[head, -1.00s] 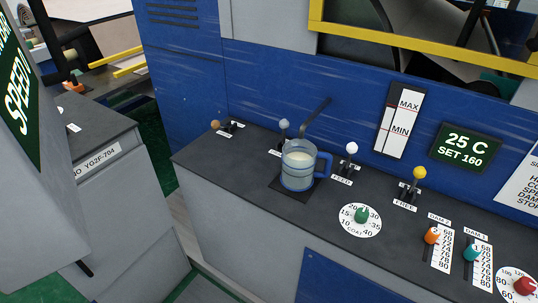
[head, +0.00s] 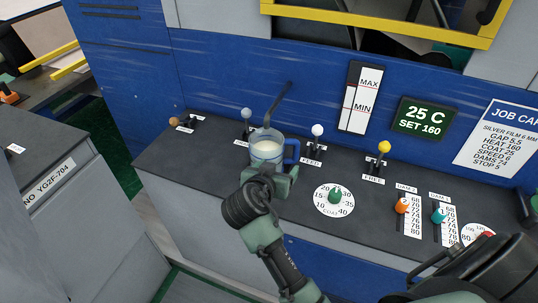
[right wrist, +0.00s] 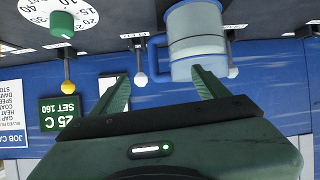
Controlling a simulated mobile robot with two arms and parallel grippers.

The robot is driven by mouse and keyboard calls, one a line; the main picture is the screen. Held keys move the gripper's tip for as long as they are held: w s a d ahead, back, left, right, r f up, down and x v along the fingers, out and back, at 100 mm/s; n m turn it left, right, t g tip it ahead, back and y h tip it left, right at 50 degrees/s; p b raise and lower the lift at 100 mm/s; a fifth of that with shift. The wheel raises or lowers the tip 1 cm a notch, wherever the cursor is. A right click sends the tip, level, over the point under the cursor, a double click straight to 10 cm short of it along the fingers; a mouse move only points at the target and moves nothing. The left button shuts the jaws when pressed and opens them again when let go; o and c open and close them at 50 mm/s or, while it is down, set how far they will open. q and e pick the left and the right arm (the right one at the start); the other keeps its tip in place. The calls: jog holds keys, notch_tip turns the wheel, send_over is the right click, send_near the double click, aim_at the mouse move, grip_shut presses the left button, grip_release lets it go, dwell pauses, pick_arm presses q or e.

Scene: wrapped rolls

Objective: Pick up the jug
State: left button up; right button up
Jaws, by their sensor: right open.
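The jug (head: 266,150) is a clear, blue-tinted cup with a blue handle on its right side and pale liquid inside. It stands upright on the dark console top, under a bent dark spout. My right gripper (head: 274,172) is just in front of it and hides its lower part in the head view. In the right wrist view the jug (right wrist: 196,42) appears upside down. There the right gripper's fingers (right wrist: 160,80) are apart and empty, with the handle ahead between them and the jug's body ahead of the right-hand finger. My left gripper is not in view.
Lever knobs stand on the console: a grey one (head: 246,113), a white one (head: 317,130) and a yellow one (head: 384,147). A green dial (head: 335,195) is right of my gripper. Orange (head: 402,205) and teal (head: 438,215) sliders are farther right. A blue panel rises behind.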

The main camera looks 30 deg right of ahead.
aim_at(287, 143)
jog(key=shift+m+h, duration=0.5)
jog(key=w+d, duration=0.1)
jog(key=w+d+b, duration=0.1)
jog(key=w, duration=0.1)
jog(key=w+d+b, duration=0.1)
jog(key=w+d, duration=0.1)
jog(key=shift+w+r, duration=0.25)
jog(key=shift+r, duration=0.05)
jog(key=shift+w+d+f, duration=0.25)
jog(key=shift+w+d, duration=0.15)
jog(key=b+x, duration=0.2)
jog(key=x, duration=0.2)
jog(key=shift+d+f, duration=0.15)
jog(key=shift+f, duration=0.05)
jog(key=shift+w+d+f, duration=0.1)
jog(key=shift+w+d, duration=0.15)
jog(key=shift+s+a, duration=0.1)
jog(key=shift+c, duration=0.6)
grip_shut()
jog(key=shift+r, duration=0.3)
